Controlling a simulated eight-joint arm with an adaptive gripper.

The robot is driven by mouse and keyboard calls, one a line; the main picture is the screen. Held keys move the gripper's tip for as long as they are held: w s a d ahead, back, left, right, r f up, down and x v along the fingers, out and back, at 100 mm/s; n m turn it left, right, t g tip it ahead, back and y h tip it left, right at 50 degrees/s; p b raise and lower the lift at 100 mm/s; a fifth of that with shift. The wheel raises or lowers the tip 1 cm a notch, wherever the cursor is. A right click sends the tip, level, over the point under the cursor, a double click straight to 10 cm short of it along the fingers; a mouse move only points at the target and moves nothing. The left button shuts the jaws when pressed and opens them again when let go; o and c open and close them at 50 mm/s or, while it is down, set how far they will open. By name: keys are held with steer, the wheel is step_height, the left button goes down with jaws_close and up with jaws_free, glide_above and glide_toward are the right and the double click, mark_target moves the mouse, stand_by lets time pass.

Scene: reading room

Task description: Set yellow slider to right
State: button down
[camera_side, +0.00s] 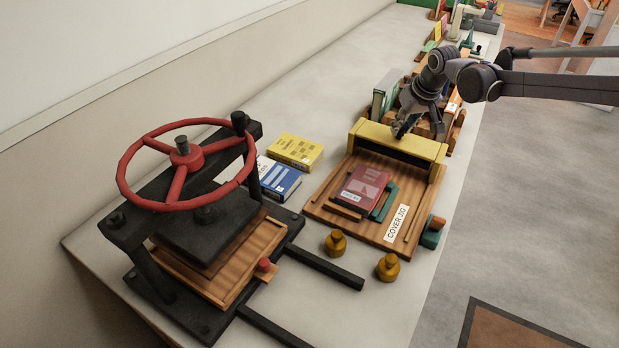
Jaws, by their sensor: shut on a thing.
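A long yellow bar, the only slider-like yellow part I see, spans the back of the wooden cover jig; I take it as the yellow slider (373,135). My gripper (402,130) reaches down from the upper right to the bar's top, near its middle. It is shut on the yellow slider. The dark fingers hide the part of the bar they hold, and the exact contact is too small to see. The cover jig (337,218) has a white label, and a red book (366,185) lies on it beside teal and brown pieces.
A black press with a red wheel (185,172) stands at the left. Yellow (296,151) and blue (279,178) books lie between it and the jig. Two brass knobs (336,243) (387,267) stand in front. Upright books (387,92) stand close behind the bar.

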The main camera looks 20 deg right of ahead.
steer(key=shift+w+d, duration=0.35)
steer(key=shift+d, duration=0.05)
steer(key=c, duration=1.2)
jaws_free()
steer(key=shift+w+d, duration=0.1)
steer(key=shift+s+r, duration=0.25)
steer(key=shift+r, duration=0.1)
steer(key=v, duration=1.1)
steer(key=shift+r, duration=0.15)
